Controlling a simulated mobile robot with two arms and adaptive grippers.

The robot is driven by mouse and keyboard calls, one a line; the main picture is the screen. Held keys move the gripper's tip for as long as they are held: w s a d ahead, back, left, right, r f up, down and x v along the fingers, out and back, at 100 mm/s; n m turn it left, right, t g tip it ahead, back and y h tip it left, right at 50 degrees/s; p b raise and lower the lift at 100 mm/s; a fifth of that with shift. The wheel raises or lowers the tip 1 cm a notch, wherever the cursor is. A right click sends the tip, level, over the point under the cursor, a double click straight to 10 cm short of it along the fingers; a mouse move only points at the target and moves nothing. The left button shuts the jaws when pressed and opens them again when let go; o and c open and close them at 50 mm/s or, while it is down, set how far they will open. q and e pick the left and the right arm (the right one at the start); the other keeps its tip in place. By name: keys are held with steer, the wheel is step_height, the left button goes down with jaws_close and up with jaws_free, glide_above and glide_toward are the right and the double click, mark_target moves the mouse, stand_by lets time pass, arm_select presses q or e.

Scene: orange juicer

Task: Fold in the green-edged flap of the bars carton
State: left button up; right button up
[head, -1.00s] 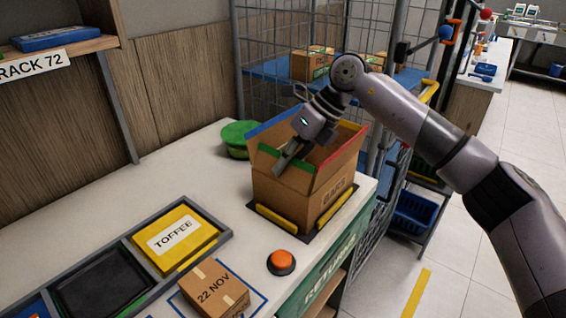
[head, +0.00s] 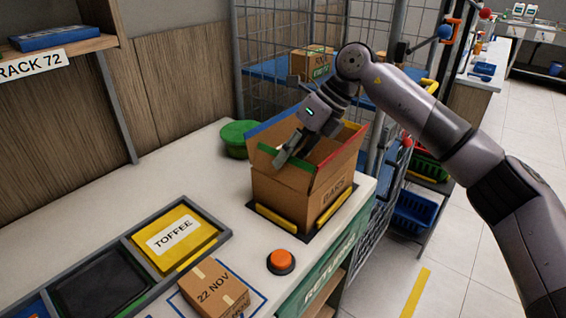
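The open bars carton (head: 287,191) stands on the counter inside a dark base with yellow guides. Its green-edged flap (head: 299,165) is on the near left side and stands up, not folded in. The blue-edged flap (head: 268,129) and the red-edged flap (head: 340,158) also stand up. My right gripper (head: 281,160) reaches down over the carton from the upper right, its fingertips at the green-edged flap. I cannot tell whether they touch it, or whether the fingers are apart. My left gripper is out of view.
A green round tub (head: 236,139) stands behind the carton. An orange button (head: 281,262), a small carton marked 22 NOV (head: 215,288) and a yellow TOFFEE bin (head: 176,238) are in front. A wire cage (head: 285,45) rises behind. Bare counter lies left of the carton.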

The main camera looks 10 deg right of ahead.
steer(key=v, duration=1)
steer(key=shift+s+d, duration=0.1)
